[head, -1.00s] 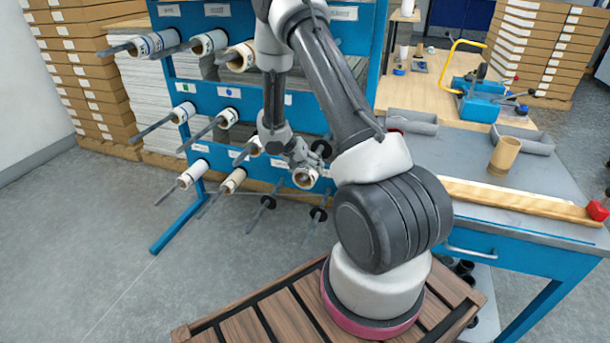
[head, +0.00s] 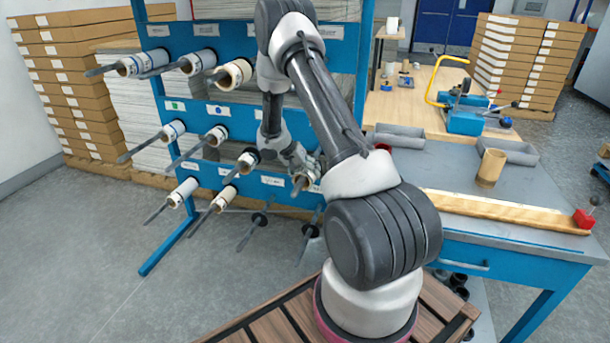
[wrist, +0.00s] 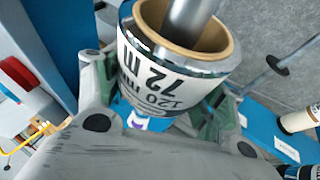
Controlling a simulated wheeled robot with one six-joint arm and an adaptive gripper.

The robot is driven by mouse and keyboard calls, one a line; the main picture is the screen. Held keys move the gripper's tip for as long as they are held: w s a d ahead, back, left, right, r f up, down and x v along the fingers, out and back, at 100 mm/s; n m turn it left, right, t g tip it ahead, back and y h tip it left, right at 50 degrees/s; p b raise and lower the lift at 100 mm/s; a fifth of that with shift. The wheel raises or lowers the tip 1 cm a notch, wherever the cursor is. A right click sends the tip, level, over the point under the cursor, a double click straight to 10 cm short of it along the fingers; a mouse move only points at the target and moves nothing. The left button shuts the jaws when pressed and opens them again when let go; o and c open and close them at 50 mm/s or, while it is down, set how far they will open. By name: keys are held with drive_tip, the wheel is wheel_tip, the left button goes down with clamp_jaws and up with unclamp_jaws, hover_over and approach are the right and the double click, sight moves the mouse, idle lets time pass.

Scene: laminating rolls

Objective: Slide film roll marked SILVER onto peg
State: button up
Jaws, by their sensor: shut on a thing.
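My gripper (wrist: 158,100) is shut on a film roll (wrist: 180,75), with one finger on each side of it. The roll has a brown core, a shiny silver-grey wrap and a white label reading "120 mm" and "72 m". A grey rod (wrist: 190,14) stands inside the core's open end, so the roll is around it. In the head view the held roll (head: 299,184) is at the blue rack's middle row, right of a roll on a peg (head: 246,163). My arm partly hides this spot. A sign ending in "lver" (head: 326,31) shows at the rack's top.
The blue rack (head: 235,125) carries several rolls on grey pegs sticking out towards me. Lower pegs with black discs (head: 259,219) are empty. A blue workbench (head: 470,245) with grey trays and a brown core tube (head: 490,167) stands to the right.

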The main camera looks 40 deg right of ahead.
idle(0.4)
drive_tip(key=o, duration=1.3)
drive_tip(key=shift+o, duration=0.2)
drive_tip(key=v, duration=1.2)
